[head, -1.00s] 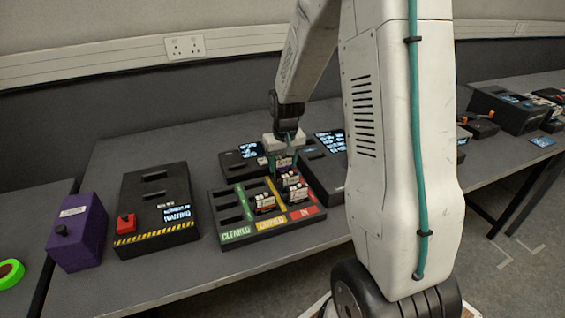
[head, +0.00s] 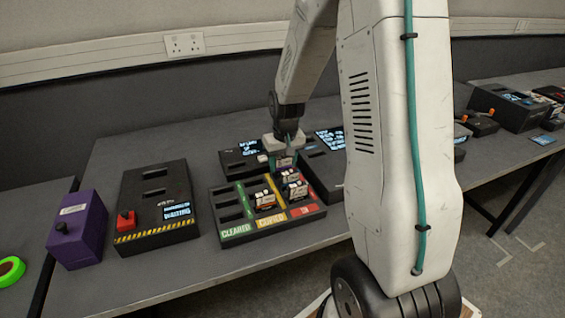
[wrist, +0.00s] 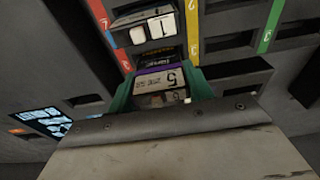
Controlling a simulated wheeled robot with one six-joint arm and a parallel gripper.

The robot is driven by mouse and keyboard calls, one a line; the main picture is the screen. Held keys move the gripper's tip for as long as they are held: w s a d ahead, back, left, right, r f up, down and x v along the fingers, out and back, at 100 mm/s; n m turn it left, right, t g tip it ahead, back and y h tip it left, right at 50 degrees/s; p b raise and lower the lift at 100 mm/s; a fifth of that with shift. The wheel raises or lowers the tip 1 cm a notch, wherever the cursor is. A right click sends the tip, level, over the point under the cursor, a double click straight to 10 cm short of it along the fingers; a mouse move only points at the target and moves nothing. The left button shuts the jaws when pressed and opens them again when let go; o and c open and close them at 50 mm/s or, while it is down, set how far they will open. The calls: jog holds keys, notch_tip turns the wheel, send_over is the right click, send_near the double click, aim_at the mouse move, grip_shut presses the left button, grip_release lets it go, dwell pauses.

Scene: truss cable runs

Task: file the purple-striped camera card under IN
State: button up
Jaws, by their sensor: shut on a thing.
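The card tray (head: 314,213) has a green CLEARED, a yellow COPIED and a red IN column. My gripper (head: 284,160) is at the far end of the IN column. Its teal fingers are shut on the purple-striped card (wrist: 160,82), whose pale label reads 5 in the wrist view. The card is between the red strip and the yellow strip there, behind another card (wrist: 152,30) in the same column. I cannot tell how deep its lower edge sits in a slot. In the head view the fingers partly cover the held card.
Other cards stand in the COPIED column (head: 265,198) and the IN column (head: 297,189). Dark boxes with lit screens stand close behind the tray and to its right. A striped black box (head: 155,205) and a purple box (head: 77,230) stand at left. The front table edge is clear.

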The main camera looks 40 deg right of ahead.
jog(key=shift+f, duration=0.7)
dwell(0.6)
jog(key=o, duration=1.4)
jog(key=shift+r, duration=0.1)
jog(key=shift+r, duration=3.7)
jog(key=shift+s, duration=0.1)
